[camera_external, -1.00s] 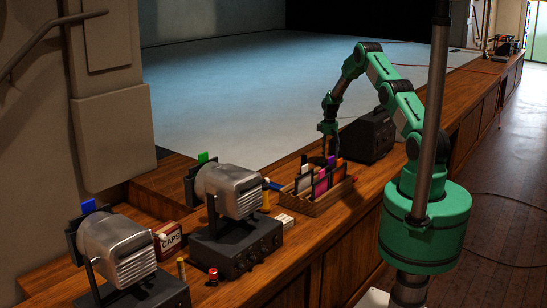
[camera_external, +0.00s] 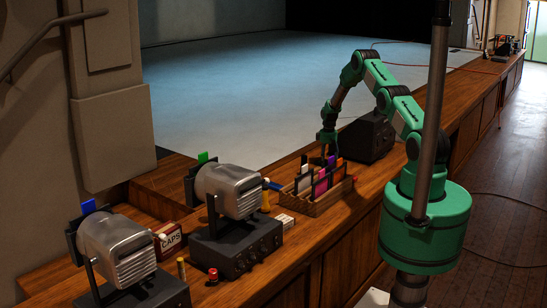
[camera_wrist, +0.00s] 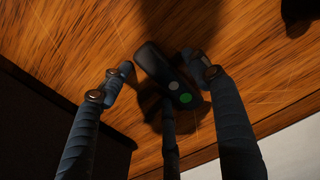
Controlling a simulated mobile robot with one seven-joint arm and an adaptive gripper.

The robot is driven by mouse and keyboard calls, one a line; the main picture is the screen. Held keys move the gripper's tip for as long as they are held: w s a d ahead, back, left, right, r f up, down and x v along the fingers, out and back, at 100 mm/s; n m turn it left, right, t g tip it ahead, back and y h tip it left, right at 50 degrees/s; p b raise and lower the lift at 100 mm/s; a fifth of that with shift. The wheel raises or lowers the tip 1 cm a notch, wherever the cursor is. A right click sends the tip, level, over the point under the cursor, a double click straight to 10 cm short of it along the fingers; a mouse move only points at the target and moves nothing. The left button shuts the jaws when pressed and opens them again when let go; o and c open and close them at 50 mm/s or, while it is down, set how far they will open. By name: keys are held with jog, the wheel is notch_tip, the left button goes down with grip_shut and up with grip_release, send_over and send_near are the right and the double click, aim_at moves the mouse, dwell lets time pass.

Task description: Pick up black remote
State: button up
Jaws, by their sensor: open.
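The black remote (camera_wrist: 153,62), with a grey and a green button, lies on the wooden desk top in the wrist view. My gripper (camera_wrist: 157,74) is open, with its dark fingers spread around the remote. One finger is left of it, one right, and one overlaps its near end. I cannot tell whether any finger touches it. In the external view my gripper (camera_external: 328,160) is low over the desk behind the card rack, and the remote is hidden there.
The wooden rack (camera_external: 318,207) of coloured cards stands just in front of my gripper. A black box-shaped unit (camera_external: 372,137) is close to its right. Two metal lamps (camera_external: 232,190) and a CAPS box (camera_external: 171,238) stand to the left. A dark block (camera_wrist: 35,125) fills the wrist view's lower left.

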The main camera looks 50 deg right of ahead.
dwell(0.5)
jog(key=c, duration=1.3)
jog(key=shift+o, duration=0.2)
jog(key=shift+r, duration=0.15)
jog(key=shift+r, duration=0.65)
jog(key=shift+s+a+r, duration=0.1)
jog(key=shift+s+r, duration=0.05)
jog(key=shift+r, duration=0.4)
jog(key=shift+s+a+r, duration=0.1)
jog(key=shift+s+r, duration=0.05)
jog(key=shift+r, duration=0.4)
jog(key=s+a, duration=0.3)
jog(key=s, duration=0.1)
jog(key=s+a+r, duration=0.1)
jog(key=s+a, duration=0.1)
jog(key=s, duration=0.2)
jog(key=s+a, duration=0.3)
jog(key=s, duration=0.1)
jog(key=shift+s+a+r, duration=0.15)
jog(key=shift+s+a, duration=0.15)
jog(key=shift+a, duration=0.05)
